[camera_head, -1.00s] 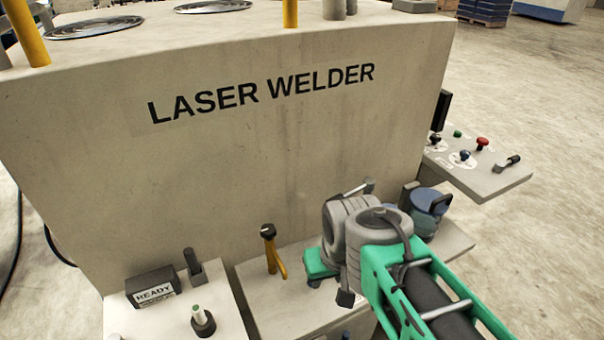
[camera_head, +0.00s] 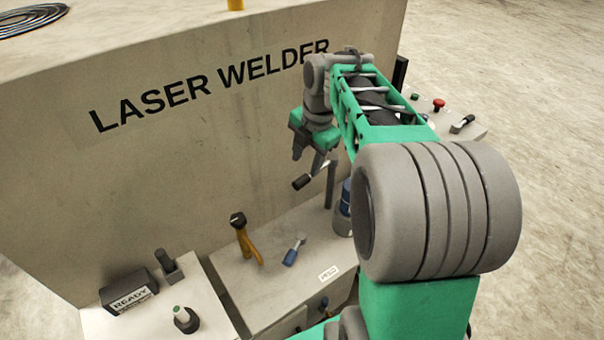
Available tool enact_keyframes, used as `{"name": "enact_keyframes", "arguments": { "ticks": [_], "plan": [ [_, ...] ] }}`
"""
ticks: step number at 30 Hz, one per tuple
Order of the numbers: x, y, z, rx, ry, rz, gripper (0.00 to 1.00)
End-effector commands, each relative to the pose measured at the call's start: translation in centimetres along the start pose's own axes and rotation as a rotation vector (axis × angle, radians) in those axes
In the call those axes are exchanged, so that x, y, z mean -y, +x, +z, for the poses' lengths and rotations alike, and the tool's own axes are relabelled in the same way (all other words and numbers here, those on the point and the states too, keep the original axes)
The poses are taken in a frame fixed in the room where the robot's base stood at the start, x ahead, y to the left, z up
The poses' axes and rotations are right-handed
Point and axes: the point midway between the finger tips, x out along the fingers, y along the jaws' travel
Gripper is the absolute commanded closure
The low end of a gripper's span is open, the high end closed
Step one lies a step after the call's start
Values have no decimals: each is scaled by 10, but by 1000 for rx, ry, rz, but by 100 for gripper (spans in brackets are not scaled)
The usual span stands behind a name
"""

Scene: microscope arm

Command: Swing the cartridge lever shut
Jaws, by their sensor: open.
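A lever with a black grip (camera_head: 302,182) and a thin metal rod sticks out to the left beside a grey upright post (camera_head: 330,186). This looks like the cartridge lever; its pivot is hidden. A blue and grey canister (camera_head: 345,204) stands behind my arm, mostly covered. My gripper (camera_head: 308,155) points down in front of the welder's wall, with its jaws open. It is just above the lever's grip and rod in the picture; I cannot tell whether it touches them.
The pale shelf (camera_head: 250,287) holds a yellow-handled tool (camera_head: 245,240) and a small blue-handled part (camera_head: 293,249). A READY box (camera_head: 129,291) and a green-tipped knob (camera_head: 185,318) are at the left. A control panel (camera_head: 465,133) stands at the right. The welder's wall (camera_head: 190,170) is close behind.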

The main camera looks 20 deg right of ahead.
Motion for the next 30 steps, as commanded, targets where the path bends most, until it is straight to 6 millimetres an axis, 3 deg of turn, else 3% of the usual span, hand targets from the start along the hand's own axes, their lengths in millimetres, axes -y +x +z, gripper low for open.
{"name": "enact_keyframes", "arguments": {
  "ticks": [12, 21, 30],
  "plan": [
    [1, 68, -1, -2, 3, -3, 54],
    [1, 73, 0, 1, 4, 0, 55],
    [1, 73, 0, 1, 4, 0, 80]
  ]
}}
